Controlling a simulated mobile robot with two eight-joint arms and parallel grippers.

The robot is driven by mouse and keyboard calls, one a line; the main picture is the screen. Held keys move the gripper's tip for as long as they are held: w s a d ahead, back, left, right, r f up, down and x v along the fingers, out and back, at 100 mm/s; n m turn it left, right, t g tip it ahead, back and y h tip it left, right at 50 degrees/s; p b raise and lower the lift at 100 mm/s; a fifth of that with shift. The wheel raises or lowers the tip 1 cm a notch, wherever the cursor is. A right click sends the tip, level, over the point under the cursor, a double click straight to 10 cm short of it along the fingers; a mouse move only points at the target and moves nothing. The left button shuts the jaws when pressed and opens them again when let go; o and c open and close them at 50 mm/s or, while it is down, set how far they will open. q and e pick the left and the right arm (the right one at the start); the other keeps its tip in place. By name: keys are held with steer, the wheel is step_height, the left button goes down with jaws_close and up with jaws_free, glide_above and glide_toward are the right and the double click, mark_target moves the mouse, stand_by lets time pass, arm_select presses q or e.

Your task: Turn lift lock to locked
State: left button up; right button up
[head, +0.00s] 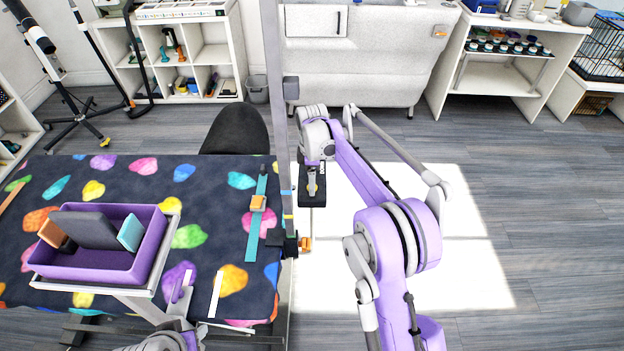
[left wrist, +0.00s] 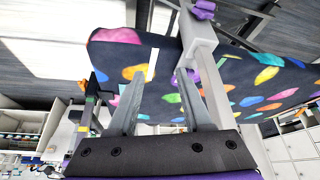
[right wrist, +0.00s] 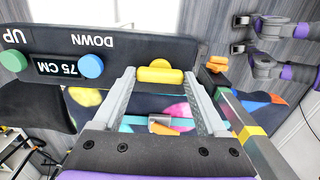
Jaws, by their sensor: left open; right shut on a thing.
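The dark control panel (right wrist: 110,48) fills the upper left of the right wrist view, with UP and DOWN labels and a 75 CM display (right wrist: 56,67). A yellow knob (right wrist: 160,75), which looks like the lift lock, sits at its right part, its bar lying along the panel. My right gripper (right wrist: 160,82) is shut on this knob, a finger at each end. In the head view the right gripper (head: 312,178) reaches down to the panel (head: 312,192); the knob is hidden there. My left gripper (left wrist: 158,74) is open and empty near the table edge.
Green (right wrist: 13,60) and blue (right wrist: 91,66) buttons are beside the display. Floor to the right is clear.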

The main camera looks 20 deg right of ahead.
stand_by(0.4)
steer(key=o, duration=1.3)
step_height(320, 180, up, 11)
steer(key=shift+p, duration=0.4)
